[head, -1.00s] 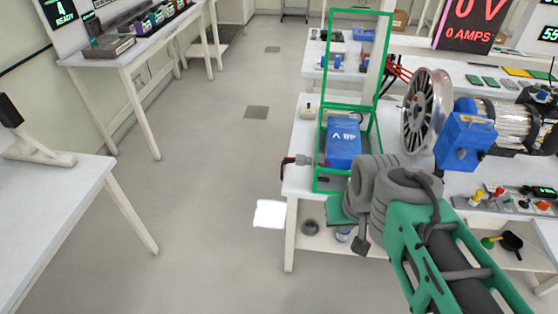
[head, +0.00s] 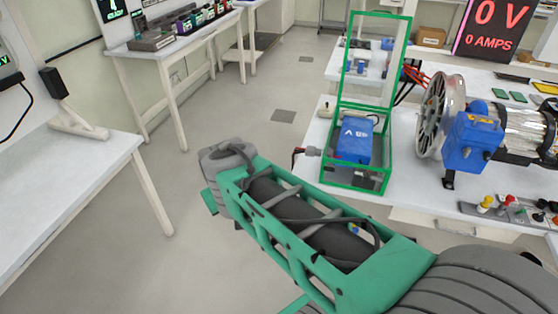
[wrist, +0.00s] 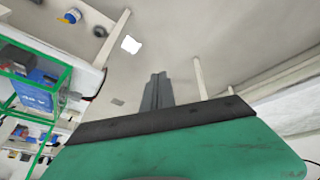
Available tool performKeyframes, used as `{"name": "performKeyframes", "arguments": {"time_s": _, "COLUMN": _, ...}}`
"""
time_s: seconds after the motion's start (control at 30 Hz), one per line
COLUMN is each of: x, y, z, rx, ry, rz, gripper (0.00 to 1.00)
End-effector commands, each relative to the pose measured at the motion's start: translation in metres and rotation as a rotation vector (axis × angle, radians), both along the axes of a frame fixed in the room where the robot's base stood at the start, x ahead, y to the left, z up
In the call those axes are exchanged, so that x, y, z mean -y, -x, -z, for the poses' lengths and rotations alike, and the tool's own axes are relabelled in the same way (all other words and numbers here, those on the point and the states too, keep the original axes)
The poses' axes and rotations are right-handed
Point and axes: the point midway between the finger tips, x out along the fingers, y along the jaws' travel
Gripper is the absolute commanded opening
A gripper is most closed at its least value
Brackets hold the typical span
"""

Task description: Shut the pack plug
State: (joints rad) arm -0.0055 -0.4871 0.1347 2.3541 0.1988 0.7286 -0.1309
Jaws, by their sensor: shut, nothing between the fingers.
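The blue pack (head: 354,141) sits inside a green-framed clear case (head: 388,165) on the right bench. The case's tall lid (head: 376,60) stands open. A grey plug (head: 312,151) with a red and black end shows at the pack's left side. I cannot tell whether its parts touch. In the wrist view the pack (wrist: 38,93) is at the left edge, and the plug is not clear. My gripper (wrist: 157,92) is shut and empty, pointing over open floor. In the head view my arm's end is left of the case and nearer to me; the fingers are hidden there.
A motor with a spoked wheel (head: 436,115) stands right of the case. Red and yellow posts (head: 486,204) are at the bench's front. A display (head: 492,27) reads 0 V, 0 AMPS. A white table (head: 70,180) is at the left. Floor between is clear.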

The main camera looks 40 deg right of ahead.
Motion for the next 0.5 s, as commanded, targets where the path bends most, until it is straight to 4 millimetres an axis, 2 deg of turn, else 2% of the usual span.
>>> {"name": "performKeyframes", "arguments": {"time_s": 0.03, "x": 0.029, "y": -0.030, "z": 0.052, "rx": 0.028, "ry": 0.087, "rz": 0.025, "gripper": 0.00}}
{"name": "performKeyframes", "arguments": {"time_s": 0.07, "x": 0.051, "y": -0.050, "z": 0.068, "rx": 0.055, "ry": 0.162, "rz": 0.040, "gripper": 0.00}}
{"name": "performKeyframes", "arguments": {"time_s": 0.1, "x": 0.083, "y": -0.077, "z": 0.088, "rx": 0.087, "ry": 0.280, "rz": 0.053, "gripper": 0.00}}
{"name": "performKeyframes", "arguments": {"time_s": 0.2, "x": 0.160, "y": -0.126, "z": 0.128, "rx": 0.117, "ry": 0.632, "rz": 0.061, "gripper": 0.00}}
{"name": "performKeyframes", "arguments": {"time_s": 0.3, "x": 0.210, "y": -0.152, "z": 0.146, "rx": 0.083, "ry": 0.982, "rz": 0.029, "gripper": 0.00}}
{"name": "performKeyframes", "arguments": {"time_s": 0.33, "x": 0.219, "y": -0.157, "z": 0.149, "rx": 0.065, "ry": 1.074, "rz": 0.017, "gripper": 0.00}}
{"name": "performKeyframes", "arguments": {"time_s": 0.4, "x": 0.231, "y": -0.164, "z": 0.151, "rx": 0.020, "ry": 1.248, "rz": -0.012, "gripper": 0.00}}
{"name": "performKeyframes", "arguments": {"time_s": 0.5, "x": 0.237, "y": -0.170, "z": 0.146, "rx": -0.024, "ry": 1.396, "rz": -0.040, "gripper": 0.00}}
